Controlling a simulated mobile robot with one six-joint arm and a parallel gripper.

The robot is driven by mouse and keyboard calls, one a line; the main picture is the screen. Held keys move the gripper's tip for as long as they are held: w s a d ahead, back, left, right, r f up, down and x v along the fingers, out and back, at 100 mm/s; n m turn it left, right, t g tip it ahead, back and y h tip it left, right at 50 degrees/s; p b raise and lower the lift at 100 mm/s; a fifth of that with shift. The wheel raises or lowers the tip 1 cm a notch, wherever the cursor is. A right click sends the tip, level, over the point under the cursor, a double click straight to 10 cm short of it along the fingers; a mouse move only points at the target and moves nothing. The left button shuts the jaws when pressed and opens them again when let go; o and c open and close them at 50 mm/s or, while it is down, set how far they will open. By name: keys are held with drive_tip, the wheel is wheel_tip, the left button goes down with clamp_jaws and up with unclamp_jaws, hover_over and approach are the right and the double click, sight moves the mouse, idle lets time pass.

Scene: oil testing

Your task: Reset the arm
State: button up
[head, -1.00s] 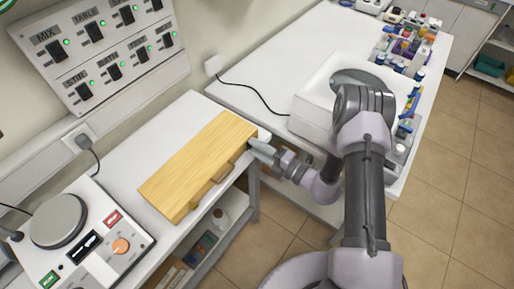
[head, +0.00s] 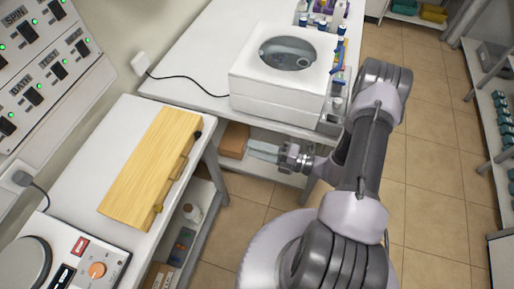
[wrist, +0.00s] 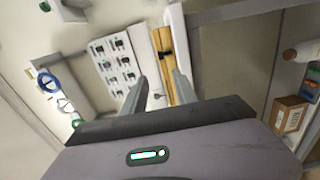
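My gripper (head: 256,151) is out over the gap between the two benches, in front of the white machine and right of the wooden box. In the wrist view its two fingers (wrist: 165,88) stand apart with nothing between them, so it is open and empty. My arm is bent, with the elbow raised on the right of the head view. The wooden box (head: 150,172) lies on the near white bench, apart from the gripper. Its yellow top also shows in the wrist view (wrist: 160,42).
A white machine (head: 252,92) with a round window stands on the far bench, with a rack of bottles behind it. A control device with an orange knob (head: 97,270) sits at lower left. A switch panel (head: 40,75) is on the wall. Shelves (head: 497,110) stand at right; the tiled floor between is clear.

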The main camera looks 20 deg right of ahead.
idle(0.4)
drive_tip(key=s+a+r+n+g+h+b, duration=0.2)
drive_tip(key=s+a+r+n+g, duration=0.3)
drive_tip(key=n, duration=0.6)
drive_tip(key=s+a+r+n+g+h+b, duration=0.1)
drive_tip(key=s+a+r+n+g+b, duration=0.15)
drive_tip(key=r+n+g, duration=0.7)
drive_tip(key=s+d+r+n+t+h+b, duration=0.1)
drive_tip(key=s+r+n+t+h+b, duration=0.1)
drive_tip(key=n, duration=0.7)
drive_tip(key=s+d+r+n+t+h+b, duration=0.1)
drive_tip(key=s+r+n+t+h+b, duration=0.1)
drive_tip(key=s+r+n+t+h, duration=0.2)
drive_tip(key=s+n+t+h, duration=0.1)
drive_tip(key=n+t+h, duration=0.2)
drive_tip(key=n, duration=0.3)
drive_tip(key=shift+s+d+b, duration=0.15)
drive_tip(key=shift+b, duration=0.25)
